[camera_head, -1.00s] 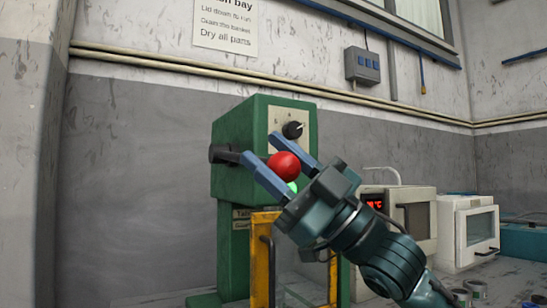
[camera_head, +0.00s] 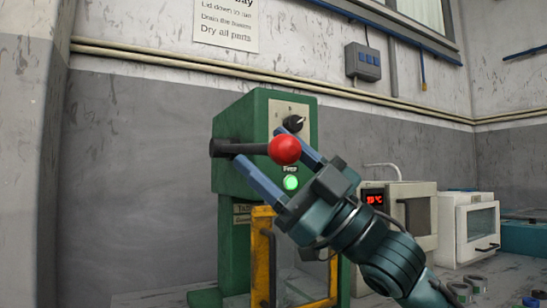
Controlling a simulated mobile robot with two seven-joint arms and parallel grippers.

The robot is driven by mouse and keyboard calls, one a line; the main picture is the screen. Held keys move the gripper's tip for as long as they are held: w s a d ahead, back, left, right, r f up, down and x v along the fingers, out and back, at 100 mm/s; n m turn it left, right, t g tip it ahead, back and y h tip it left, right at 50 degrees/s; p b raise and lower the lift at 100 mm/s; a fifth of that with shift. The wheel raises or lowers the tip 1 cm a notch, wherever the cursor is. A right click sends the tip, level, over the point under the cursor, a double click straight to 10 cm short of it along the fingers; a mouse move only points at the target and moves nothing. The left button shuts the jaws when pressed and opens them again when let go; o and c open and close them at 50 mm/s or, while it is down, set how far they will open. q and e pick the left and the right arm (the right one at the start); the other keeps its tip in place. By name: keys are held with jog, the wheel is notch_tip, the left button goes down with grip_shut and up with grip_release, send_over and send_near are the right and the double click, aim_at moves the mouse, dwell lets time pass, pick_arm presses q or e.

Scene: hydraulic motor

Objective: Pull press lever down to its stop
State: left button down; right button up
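The press (camera_head: 238,178) is a green machine with a black dial and a lit green lamp (camera_head: 291,183) on its front. Its lever (camera_head: 245,149) is a black rod from a dark hub on the left side, lying about level in the picture and ending in a red ball (camera_head: 285,150). My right gripper (camera_head: 260,145) is open, its two blue-grey fingers apart. The ball and rod overlap the fingers in the picture. The ball covers part of the right-hand finger, and no firm grip on it shows. My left gripper is not in view.
A yellow-framed clear guard (camera_head: 263,262) stands below the press head. To the right are a cream oven with a red display (camera_head: 374,199), another white cabinet (camera_head: 469,232), and small rings on the bench. A grey switch box (camera_head: 362,62) hangs on the wall.

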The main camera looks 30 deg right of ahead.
jog(key=shift+d+f, duration=0.1)
jog(key=shift+f, duration=0.05)
pick_arm(q)
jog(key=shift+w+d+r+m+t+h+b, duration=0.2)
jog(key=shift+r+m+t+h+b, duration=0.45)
jog(key=shift+b, duration=1.2)
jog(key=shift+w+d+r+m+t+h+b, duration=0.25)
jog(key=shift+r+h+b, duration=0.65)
jog(key=shift+b, duration=0.9)
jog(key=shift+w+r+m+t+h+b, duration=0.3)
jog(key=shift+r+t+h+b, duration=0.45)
jog(key=shift+b, duration=1.1)
pick_arm(e)
jog(key=v, duration=1.2)
jog(key=shift+s+d+f, duration=0.15)
jog(key=shift+s+f, duration=0.05)
jog(key=shift+s, duration=0.1)
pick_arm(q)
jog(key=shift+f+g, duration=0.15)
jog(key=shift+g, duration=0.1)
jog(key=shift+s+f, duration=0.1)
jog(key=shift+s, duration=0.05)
pick_arm(e)
jog(key=shift+s, duration=0.1)
